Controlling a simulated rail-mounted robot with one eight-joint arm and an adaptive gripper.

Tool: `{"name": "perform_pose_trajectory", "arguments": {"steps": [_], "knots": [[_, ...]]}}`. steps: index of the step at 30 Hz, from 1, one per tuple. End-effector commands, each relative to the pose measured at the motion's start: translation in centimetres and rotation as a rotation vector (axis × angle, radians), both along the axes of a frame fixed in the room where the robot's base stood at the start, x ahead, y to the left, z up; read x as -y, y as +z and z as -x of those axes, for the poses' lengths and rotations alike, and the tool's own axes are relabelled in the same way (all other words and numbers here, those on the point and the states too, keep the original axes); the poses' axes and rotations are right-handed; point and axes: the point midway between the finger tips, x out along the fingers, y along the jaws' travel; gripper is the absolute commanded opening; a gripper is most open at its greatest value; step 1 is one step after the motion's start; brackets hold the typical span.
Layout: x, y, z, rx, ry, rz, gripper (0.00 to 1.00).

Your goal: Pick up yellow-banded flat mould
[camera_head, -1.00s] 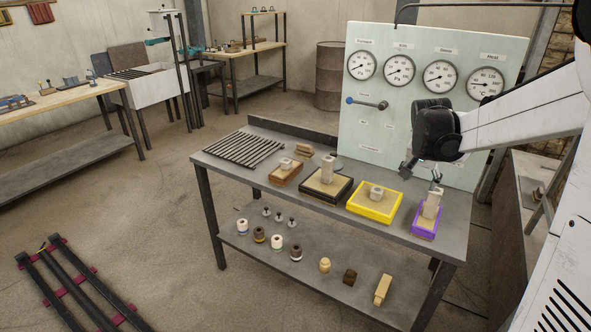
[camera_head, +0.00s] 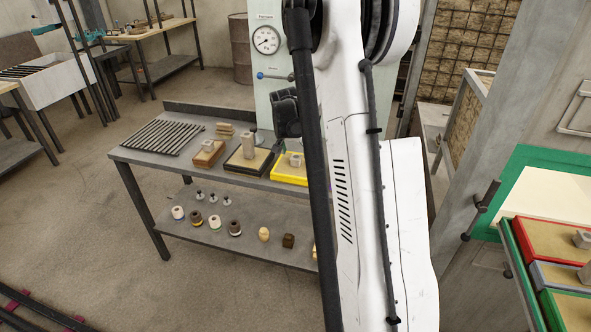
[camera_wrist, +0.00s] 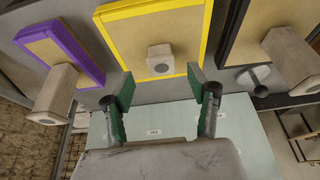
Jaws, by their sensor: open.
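The yellow-banded flat mould (camera_head: 283,178) is a shallow yellow-edged box with a sandy top and a small pale block (camera_head: 296,161) on it. It lies on the grey bench; my arm hides its right part in the head view. In the wrist view the mould (camera_wrist: 203,24) lies beyond my gripper (camera_wrist: 165,88), its small block showing between the fingertips. My gripper is open, with nothing between its green-padded fingers.
In the wrist view a purple-edged mould (camera_wrist: 47,34) with a tall block lies left of the yellow one, and a black-edged mould (camera_wrist: 258,17) lies right. A gauge panel (camera_head: 265,95) stands behind the bench. Small pieces stand on the bench's lower shelf (camera_head: 190,236).

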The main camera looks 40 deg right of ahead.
Motion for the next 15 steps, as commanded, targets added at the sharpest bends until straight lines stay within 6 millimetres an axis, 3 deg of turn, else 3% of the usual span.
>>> {"name": "perform_pose_trajectory", "arguments": {"steps": [7, 15], "knots": [[0.6, -1.3, -0.4, 0.000, 0.000, 0.000, 0.54], [1.9, -4.2, -1.4, 0.000, 0.001, 0.000, 0.54]]}}
